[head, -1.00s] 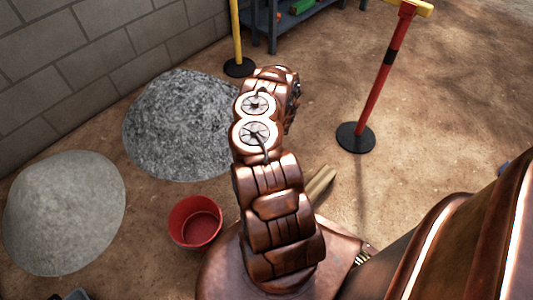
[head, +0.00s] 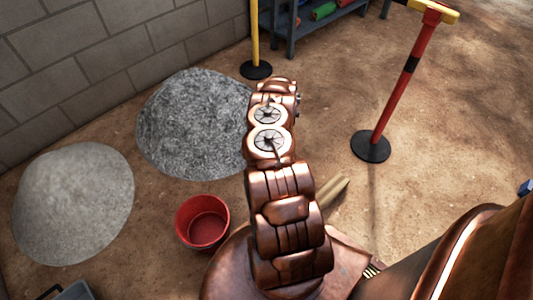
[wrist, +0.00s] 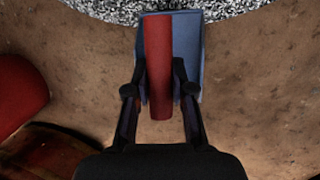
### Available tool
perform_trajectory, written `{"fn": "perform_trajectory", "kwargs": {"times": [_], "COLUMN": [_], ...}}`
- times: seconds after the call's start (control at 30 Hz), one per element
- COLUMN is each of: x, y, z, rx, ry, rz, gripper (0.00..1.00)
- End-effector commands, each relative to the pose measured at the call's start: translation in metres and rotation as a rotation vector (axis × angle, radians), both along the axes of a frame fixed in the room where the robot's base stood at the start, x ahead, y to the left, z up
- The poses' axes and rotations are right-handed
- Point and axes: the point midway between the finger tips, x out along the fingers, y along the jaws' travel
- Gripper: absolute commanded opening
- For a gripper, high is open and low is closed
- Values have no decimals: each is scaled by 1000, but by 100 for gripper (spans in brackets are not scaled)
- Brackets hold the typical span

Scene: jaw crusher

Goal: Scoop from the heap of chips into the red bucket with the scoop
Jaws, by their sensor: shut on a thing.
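The heap of chips (head: 190,125) is a coarse, speckled grey mound near the wall in the head view. Its edge also shows at the top of the wrist view (wrist: 240,10). The red bucket (head: 203,222) stands on the ground in front of the heap, left of my arm. A red shape at the left of the wrist view (wrist: 20,95) looks like the bucket. My gripper (wrist: 159,85) is shut on the scoop (wrist: 187,40), which has a red handle and a blue-grey body. The scoop's far end overlaps the heap's edge in the picture; I cannot tell whether they touch. My arm hides gripper and scoop in the head view.
A smoother, paler heap (head: 72,205) lies at the left. A block wall (head: 100,60) runs behind. A yellow post (head: 255,40) and a red post (head: 400,90) stand beyond my arm. A shelf (head: 320,25) is at the back. The dirt ground at right is mostly open.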

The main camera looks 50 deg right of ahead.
Motion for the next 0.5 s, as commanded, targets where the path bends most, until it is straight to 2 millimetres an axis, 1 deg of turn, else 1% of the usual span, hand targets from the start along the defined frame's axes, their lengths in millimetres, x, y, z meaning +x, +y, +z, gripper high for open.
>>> {"fn": "perform_trajectory", "kwargs": {"times": [0.5], "x": [46], "y": [-1], "z": [-5], "rx": [-4], "ry": [-25], "rz": [-1], "gripper": [0]}}
